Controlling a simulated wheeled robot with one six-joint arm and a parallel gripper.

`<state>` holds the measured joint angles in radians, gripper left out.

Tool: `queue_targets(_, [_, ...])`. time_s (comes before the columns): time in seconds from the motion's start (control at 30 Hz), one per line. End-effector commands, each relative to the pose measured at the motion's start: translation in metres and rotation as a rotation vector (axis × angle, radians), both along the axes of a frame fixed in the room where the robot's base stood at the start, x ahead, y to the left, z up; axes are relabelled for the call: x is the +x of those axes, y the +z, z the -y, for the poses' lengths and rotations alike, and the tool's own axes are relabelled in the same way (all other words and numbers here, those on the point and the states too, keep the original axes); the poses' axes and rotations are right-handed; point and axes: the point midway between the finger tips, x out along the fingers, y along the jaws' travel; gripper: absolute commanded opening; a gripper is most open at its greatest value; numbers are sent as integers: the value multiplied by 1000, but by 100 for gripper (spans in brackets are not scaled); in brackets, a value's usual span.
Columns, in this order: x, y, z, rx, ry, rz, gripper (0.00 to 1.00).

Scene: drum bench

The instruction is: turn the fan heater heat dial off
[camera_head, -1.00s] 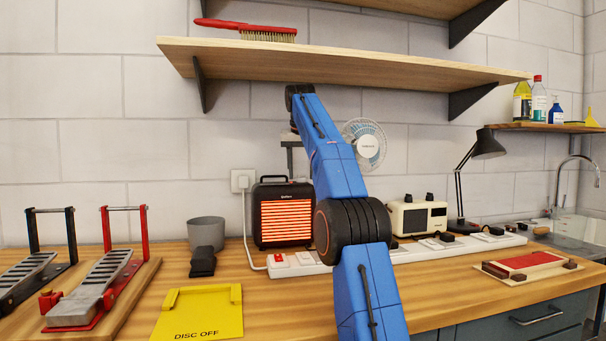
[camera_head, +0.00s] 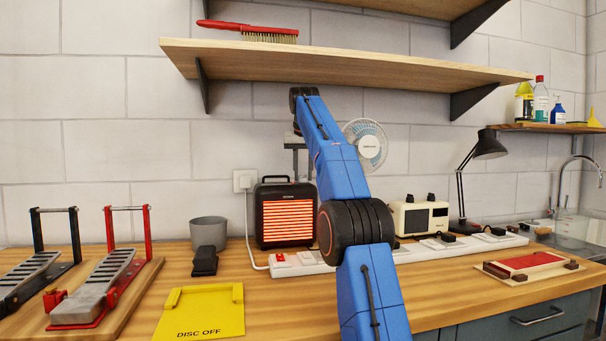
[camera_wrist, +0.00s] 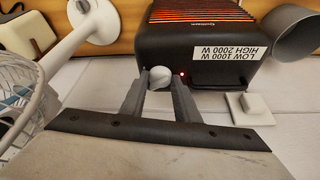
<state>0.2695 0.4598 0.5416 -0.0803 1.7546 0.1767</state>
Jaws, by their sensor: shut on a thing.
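The black fan heater (camera_head: 258,217) stands on the bench against the wall, its front grille glowing orange. In the wrist view the heater (camera_wrist: 225,70) appears upside down, with a label reading LOW 1000 W, HIGH 2000 W. Its pale round heat dial (camera_wrist: 159,77) sits between the fingertips of my gripper (camera_wrist: 160,82), which is shut on it. A small red light glows beside the dial. In the head view my gripper (camera_head: 295,142) hangs above and behind the heater, partly hidden by my arm; the dial is not visible there.
A shelf (camera_head: 330,68) runs above. A white power strip (camera_head: 300,264) lies before the heater, a grey cup (camera_head: 208,233) left of it, and a cream radio-like box (camera_head: 418,218) to the right.

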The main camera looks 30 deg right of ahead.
Motion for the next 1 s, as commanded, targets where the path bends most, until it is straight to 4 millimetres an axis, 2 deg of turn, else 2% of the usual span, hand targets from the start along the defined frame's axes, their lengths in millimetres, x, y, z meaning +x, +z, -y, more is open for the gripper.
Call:
queue_targets(0.6, [-1,0,6,1,467,0,6])
queue_targets(1.0, [-1,1,7,0,660,1,6])
